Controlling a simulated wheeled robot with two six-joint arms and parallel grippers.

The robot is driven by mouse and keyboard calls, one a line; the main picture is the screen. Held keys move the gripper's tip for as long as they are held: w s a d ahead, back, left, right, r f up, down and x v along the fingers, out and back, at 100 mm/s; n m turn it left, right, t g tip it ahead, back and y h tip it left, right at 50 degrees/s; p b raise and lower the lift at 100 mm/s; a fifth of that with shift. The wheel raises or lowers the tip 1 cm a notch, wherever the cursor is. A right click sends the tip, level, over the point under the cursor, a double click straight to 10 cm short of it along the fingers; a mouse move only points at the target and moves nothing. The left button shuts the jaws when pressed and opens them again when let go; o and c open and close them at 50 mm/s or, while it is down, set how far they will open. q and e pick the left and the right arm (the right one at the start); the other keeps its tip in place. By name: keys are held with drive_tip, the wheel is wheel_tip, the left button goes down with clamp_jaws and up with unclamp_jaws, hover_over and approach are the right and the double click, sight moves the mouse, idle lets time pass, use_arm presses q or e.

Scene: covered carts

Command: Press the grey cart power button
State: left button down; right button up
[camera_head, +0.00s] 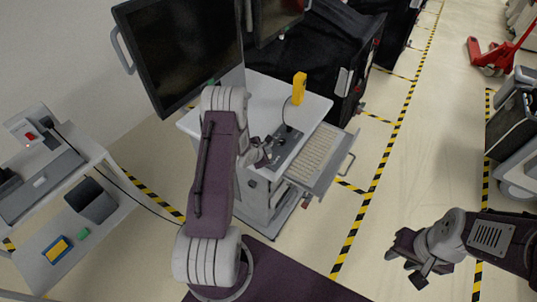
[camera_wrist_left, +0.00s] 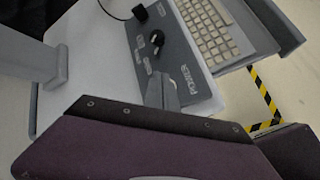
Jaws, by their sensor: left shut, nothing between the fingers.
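The grey cart (camera_head: 310,107) stands in the middle of the head view, with a dark control panel (camera_head: 287,143) on its top. In the left wrist view the panel (camera_wrist_left: 178,55) carries the word POWER, a black knob (camera_wrist_left: 157,42) and small light buttons (camera_wrist_left: 148,67). My left gripper (camera_head: 266,154) is shut and empty over the panel's near side. In the left wrist view its finger (camera_wrist_left: 161,92) covers the area beside the POWER label. I cannot make out the power button or whether the finger touches it. My right gripper (camera_head: 403,268) is open, empty and away from the cart.
A yellow device (camera_head: 299,88) stands behind the panel on the cart. A keyboard (camera_head: 313,153) lies on its right tray, and a large monitor (camera_head: 180,47) rises at left. A white cart (camera_head: 110,195) stands far left. The floor right of the grey cart is clear.

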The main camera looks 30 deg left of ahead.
use_arm(q)
wheel_tip(320, 180, up, 6)
drive_tip(key=p, duration=0.5)
drive_tip(key=shift+r, duration=0.1)
drive_tip(key=shift+f, duration=0.2)
